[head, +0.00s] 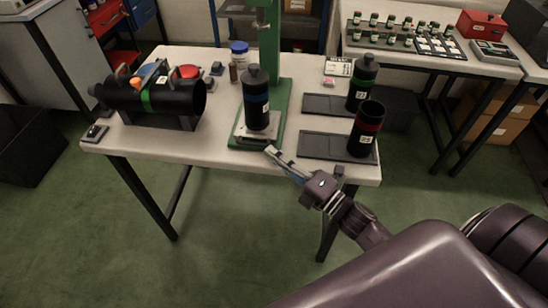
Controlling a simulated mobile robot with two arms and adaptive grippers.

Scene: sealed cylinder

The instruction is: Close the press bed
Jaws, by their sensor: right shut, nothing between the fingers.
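The green press (271,45) stands at the middle of the white table. Its bed, a light plate (243,132) on the green base (250,146), carries an upright black cylinder (256,100) with a blue band and a capped top. I cannot tell how far out the bed sits. My right gripper (271,151) is shut and empty, its fingertips just in front of the press base, near the table's front edge. I cannot tell whether it touches anything. My left gripper is not in view.
A black cylinder with a green band (145,98) lies on a cradle at left. At right, a green-banded bottle (363,85) and an open red-banded cylinder (366,130) stand by dark trays (320,146). A second table (440,62) with vials is behind right.

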